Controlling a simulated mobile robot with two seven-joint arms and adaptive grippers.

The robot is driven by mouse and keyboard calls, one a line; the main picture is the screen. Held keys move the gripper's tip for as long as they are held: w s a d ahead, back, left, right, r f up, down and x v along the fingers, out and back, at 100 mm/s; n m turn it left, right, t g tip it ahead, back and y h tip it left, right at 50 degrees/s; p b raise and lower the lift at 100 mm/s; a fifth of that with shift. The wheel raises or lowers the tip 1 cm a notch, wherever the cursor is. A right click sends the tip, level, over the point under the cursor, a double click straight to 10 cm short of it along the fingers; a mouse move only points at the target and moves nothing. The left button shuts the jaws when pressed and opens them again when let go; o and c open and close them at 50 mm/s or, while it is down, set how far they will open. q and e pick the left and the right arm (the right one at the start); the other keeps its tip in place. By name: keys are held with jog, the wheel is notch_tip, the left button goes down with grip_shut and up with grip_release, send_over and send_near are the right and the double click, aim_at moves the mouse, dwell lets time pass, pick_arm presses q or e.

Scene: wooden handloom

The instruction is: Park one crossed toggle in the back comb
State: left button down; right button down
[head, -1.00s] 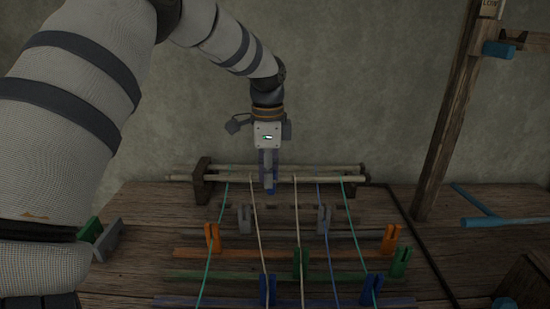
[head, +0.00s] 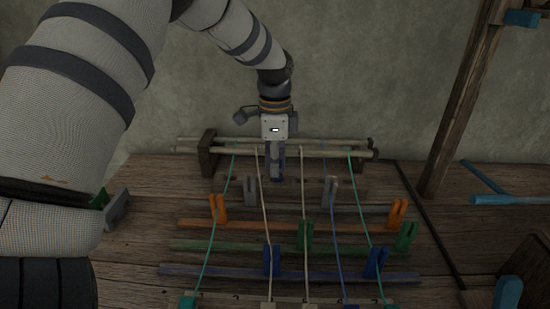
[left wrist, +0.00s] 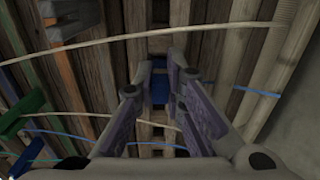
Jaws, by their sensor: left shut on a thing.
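My left gripper (head: 276,178) points down at the back of the loom, between the two grey forked holders. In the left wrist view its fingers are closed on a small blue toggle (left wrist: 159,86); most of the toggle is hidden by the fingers. A notched wooden strip, which looks like the back comb (left wrist: 152,132), lies below the fingers. I cannot tell whether the toggle touches it. A white thread (head: 264,215) passes just left of the gripper in the head view. Several toggles, including a teal one (head: 188,302), sit along the front edge. My right gripper is not in view.
Orange (head: 218,209), green (head: 305,235), blue (head: 376,263) and grey (head: 330,190) forked holders stand on crosswise bars. Teal, white and blue threads run from the back rods (head: 335,152) to the front. A wooden post (head: 463,110) rises at the right.

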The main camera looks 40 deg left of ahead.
pick_arm(q)
jog(key=shift+f, duration=0.65)
jog(key=c, duration=1.6)
grip_release()
jog(key=shift+r, duration=0.1)
notch_tip(320, 180, up, 12)
jog(key=shift+f, duration=0.1)
